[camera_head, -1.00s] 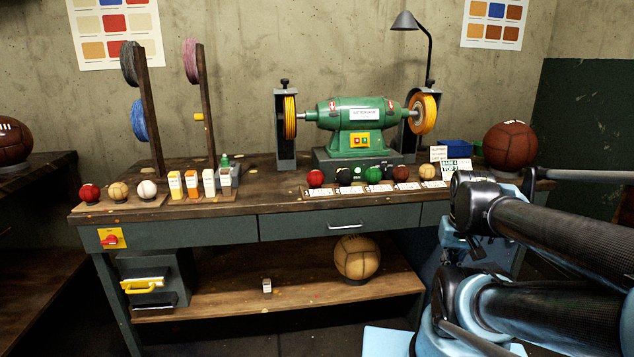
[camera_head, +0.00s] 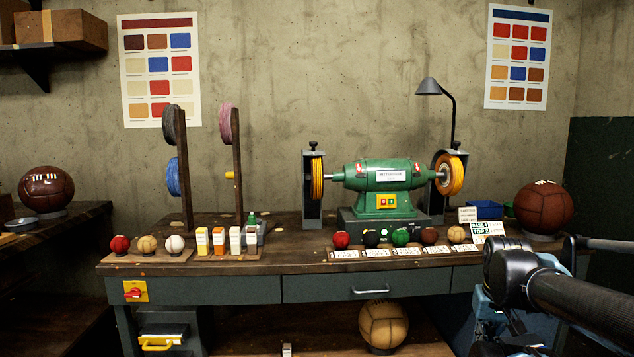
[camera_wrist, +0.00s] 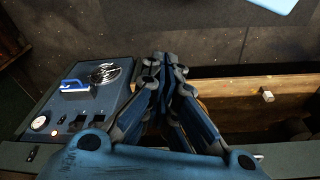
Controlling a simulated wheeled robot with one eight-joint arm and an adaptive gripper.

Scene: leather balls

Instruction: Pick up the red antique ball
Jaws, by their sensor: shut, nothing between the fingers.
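Two small red balls sit on the workbench (camera_head: 300,262) in the head view. One red ball (camera_head: 120,244) is at the left end, on a small wooden board beside a tan and a white ball. The other red ball (camera_head: 341,239) heads a labelled row in front of the green grinder. I cannot tell which one is the antique one. My gripper (camera_wrist: 163,58) is shut and empty in the wrist view, with no red ball near it. In the head view my arm is at the lower right, apart from both red balls.
The green grinder (camera_head: 390,190) stands behind the labelled row. Bottles (camera_head: 219,240) stand right of the left board. A large brown ball (camera_head: 544,208) sits at the bench's right end. A grey box with a blue handle (camera_wrist: 75,86) and a small pale block (camera_wrist: 267,96) show in the wrist view.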

